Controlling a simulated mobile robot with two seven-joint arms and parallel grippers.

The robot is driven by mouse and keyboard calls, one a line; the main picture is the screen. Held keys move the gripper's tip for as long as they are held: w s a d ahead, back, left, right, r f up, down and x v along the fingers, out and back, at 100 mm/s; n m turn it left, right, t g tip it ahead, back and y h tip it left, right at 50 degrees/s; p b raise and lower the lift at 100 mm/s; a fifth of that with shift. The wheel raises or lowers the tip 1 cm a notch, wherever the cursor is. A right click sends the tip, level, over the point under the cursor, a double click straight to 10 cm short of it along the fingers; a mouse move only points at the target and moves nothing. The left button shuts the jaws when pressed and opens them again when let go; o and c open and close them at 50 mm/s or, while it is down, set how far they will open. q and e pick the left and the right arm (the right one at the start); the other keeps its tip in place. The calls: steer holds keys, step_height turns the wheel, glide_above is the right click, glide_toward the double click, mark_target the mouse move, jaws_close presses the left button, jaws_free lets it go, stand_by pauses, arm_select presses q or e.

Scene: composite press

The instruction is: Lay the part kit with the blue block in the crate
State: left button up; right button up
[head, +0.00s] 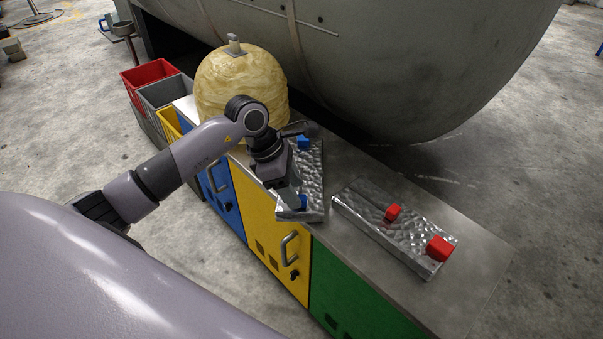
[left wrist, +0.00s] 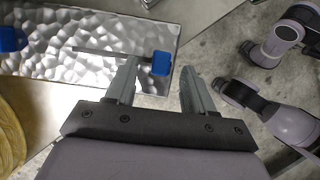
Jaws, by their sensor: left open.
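The part kit with blue blocks is a dimpled silver plate (head: 312,172) on the bench top. One blue block (head: 303,143) is at its far end and another blue block (head: 302,202) at its near end. My left gripper (head: 297,204) is over the near end and partly covers it. In the left wrist view the plate (left wrist: 90,42) lies ahead of the open fingers (left wrist: 160,68), and the near blue block (left wrist: 160,62) appears between their tips. Whether they touch it I cannot tell. Red (head: 150,73), grey (head: 163,93) and yellow (head: 170,124) crates stand at the bench's left end.
A second silver plate with red blocks (head: 375,219) lies to the right on the bench (head: 470,270). A yellowish wrapped dome (head: 240,85) stands between the crates and the blue kit. A large grey hull (head: 400,70) overhangs behind the bench.

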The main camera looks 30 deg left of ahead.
arm_select(q)
steer(key=x, duration=0.2)
steer(key=shift+d+f, duration=0.1)
steer(key=shift+f, duration=0.2)
jaws_close()
steer(key=shift+r, duration=0.1)
